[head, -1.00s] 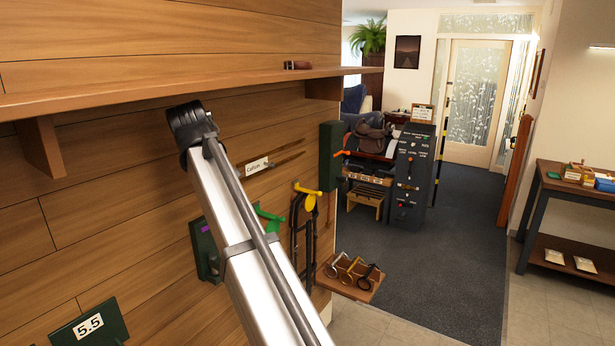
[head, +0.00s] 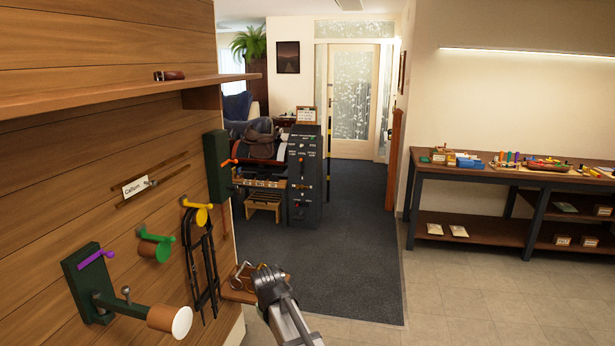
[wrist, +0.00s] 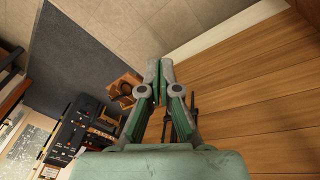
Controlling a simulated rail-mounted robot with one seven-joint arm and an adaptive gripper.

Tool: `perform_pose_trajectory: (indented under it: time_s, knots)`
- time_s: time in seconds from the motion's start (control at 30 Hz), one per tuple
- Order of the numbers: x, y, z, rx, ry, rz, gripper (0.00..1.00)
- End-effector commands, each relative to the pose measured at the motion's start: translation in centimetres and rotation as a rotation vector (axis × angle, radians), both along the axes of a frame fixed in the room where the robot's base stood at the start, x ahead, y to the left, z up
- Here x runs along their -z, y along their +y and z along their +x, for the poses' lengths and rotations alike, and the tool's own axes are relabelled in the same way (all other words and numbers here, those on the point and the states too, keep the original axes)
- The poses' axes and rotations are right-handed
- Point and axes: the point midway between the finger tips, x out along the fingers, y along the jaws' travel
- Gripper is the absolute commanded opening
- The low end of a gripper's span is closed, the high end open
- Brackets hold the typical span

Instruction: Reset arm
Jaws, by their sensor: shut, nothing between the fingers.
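My gripper (wrist: 159,70) shows in the wrist view with its two grey fingertips together and nothing between them. It is apart from the plank wall, which fills the right of that view. In the head view part of my arm shows low in the middle, in front of the small wooden board with stirrups (head: 240,284). I cannot make out the fingers in the head view.
The plank wall (head: 60,150) at left carries a shelf (head: 110,97), a green bracket with a post (head: 94,284), and a black strap on a yellow hook (head: 197,215). A dark cabinet (head: 303,175) stands behind. A workbench (head: 470,185) is at right. The floor between is clear.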

Motion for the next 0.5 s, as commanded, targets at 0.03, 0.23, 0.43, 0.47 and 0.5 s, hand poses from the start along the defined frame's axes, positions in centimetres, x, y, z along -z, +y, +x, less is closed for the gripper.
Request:
perform_pose_trajectory:
  time_s: [0.03, 0.23, 0.43, 0.47, 0.5]
  knots:
    - [2.3, -3.4, -1.5, 0.054, 0.023, 0.004, 0.0]
    - [9.9, -13.5, -6.6, 0.273, 0.099, 0.037, 0.0]
    - [14.9, -20.8, -12.4, 0.466, 0.161, 0.069, 0.0]
    - [15.5, -21.6, -13.3, 0.491, 0.17, 0.073, 0.0]
    - [16.2, -22.6, -14.3, 0.524, 0.178, 0.078, 0.0]
